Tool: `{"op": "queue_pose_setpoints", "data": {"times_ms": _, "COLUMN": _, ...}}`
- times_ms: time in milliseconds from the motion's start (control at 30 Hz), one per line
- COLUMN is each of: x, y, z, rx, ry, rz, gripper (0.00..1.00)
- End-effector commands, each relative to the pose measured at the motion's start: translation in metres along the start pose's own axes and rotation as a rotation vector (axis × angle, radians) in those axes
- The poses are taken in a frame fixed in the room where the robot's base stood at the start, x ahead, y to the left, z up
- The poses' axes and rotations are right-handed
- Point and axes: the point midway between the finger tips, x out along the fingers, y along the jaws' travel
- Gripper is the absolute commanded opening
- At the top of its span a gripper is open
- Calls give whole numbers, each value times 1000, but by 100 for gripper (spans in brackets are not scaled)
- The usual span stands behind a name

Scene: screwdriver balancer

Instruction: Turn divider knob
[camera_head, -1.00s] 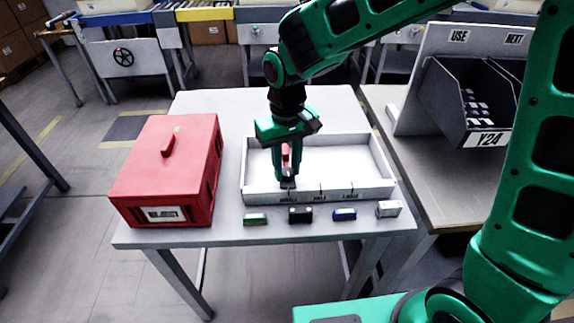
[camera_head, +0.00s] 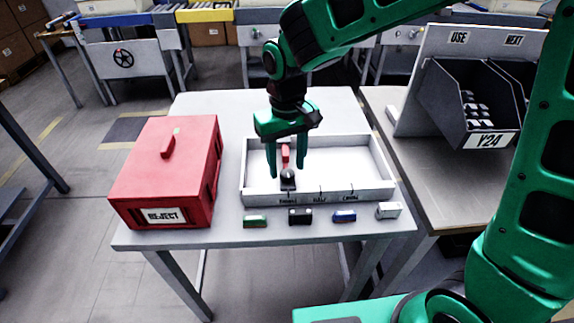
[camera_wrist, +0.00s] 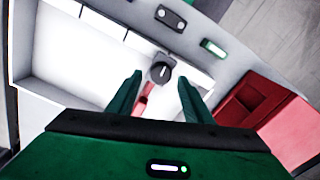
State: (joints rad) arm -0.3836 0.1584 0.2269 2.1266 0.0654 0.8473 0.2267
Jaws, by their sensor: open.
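The black divider knob (camera_head: 288,175) sits at the front left of a white tray (camera_head: 375,190). In the wrist view the knob (camera_wrist: 160,73) shows a pale line on its face. A red piece (camera_head: 285,155) lies behind the knob inside the tray; it also shows in the wrist view (camera_wrist: 145,98). My gripper (camera_head: 286,175) is open above the knob, one finger to each side. In the wrist view its fingertips (camera_wrist: 161,80) flank the knob without visible contact.
A red box marked REJECT (camera_head: 165,180) stands left of the tray. Green (camera_head: 256,221), black (camera_head: 300,216), blue (camera_head: 344,215) and silver (camera_head: 389,210) small items line the table's front. A dark bin (camera_head: 475,100) stands on the right bench.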

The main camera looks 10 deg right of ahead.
Motion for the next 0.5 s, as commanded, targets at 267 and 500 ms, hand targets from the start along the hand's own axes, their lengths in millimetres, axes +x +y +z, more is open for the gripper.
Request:
{"op": "queue_pose_setpoints", "data": {"times_ms": 267, "x": -53, "y": 1, "z": -2, "rx": 2, "ry": 6, "rz": 0, "gripper": 46}}
{"op": "queue_pose_setpoints", "data": {"times_ms": 500, "x": -84, "y": 1, "z": -2, "rx": 2, "ry": 3, "rz": 0, "gripper": 46}}
